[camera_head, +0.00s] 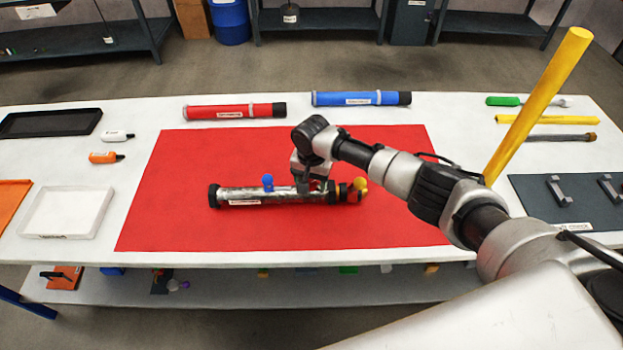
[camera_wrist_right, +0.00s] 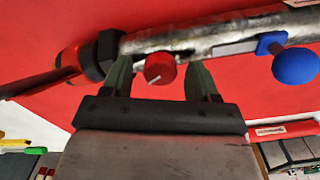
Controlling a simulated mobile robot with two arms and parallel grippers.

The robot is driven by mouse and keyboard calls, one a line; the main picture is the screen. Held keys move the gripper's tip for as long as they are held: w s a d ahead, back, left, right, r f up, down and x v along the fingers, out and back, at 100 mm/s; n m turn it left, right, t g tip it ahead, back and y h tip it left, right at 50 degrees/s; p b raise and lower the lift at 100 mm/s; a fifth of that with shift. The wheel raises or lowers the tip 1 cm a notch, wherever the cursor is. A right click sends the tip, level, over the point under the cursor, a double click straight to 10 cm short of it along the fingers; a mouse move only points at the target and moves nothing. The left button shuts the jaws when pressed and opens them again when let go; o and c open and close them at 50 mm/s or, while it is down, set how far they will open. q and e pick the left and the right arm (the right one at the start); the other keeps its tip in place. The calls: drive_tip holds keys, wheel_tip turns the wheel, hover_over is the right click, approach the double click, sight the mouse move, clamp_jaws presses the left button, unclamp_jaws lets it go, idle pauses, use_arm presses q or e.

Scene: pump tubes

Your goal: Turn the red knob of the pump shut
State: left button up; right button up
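The pump (camera_head: 245,194) is a grey metal tube with dark ends, lying on the red mat (camera_head: 200,160). A blue knob (camera_head: 268,181) stands up on it and a yellow knob (camera_head: 360,184) is near its right end. The red knob (camera_wrist_right: 160,69), with a white line on its face, shows in the right wrist view on the tube's side. My right gripper (camera_wrist_right: 160,76) has one finger on each side of it, with small gaps, so it is open around it. My left gripper is not in view.
A red tube (camera_head: 230,111) and a blue tube (camera_head: 355,98) lie behind the mat. A white tray (camera_head: 66,236) and a black tray (camera_head: 50,123) are at the left. A yellow pole (camera_head: 540,105) rises behind my right arm. The mat around the pump is clear.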

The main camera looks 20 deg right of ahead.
drive_tip(key=c, duration=0.8)
drive_tip(key=shift+c, duration=0.2)
drive_tip(key=shift+n, duration=0.3)
drive_tip(key=n+p, duration=0.1)
drive_tip(key=n, duration=0.2)
drive_tip(key=shift+n, duration=0.4)
drive_tip(key=n, duration=0.5)
drive_tip(key=shift+n+p, duration=0.3)
drive_tip(key=shift+p, duration=0.05)
drive_tip(key=n, duration=0.3)
drive_tip(key=shift+n, duration=0.3)
drive_tip(key=n, duration=0.3)
drive_tip(key=shift+a+n, duration=0.1)
drive_tip(key=shift+n, duration=0.2)
drive_tip(key=n, duration=0.6)
drive_tip(key=shift+n, duration=0.4)
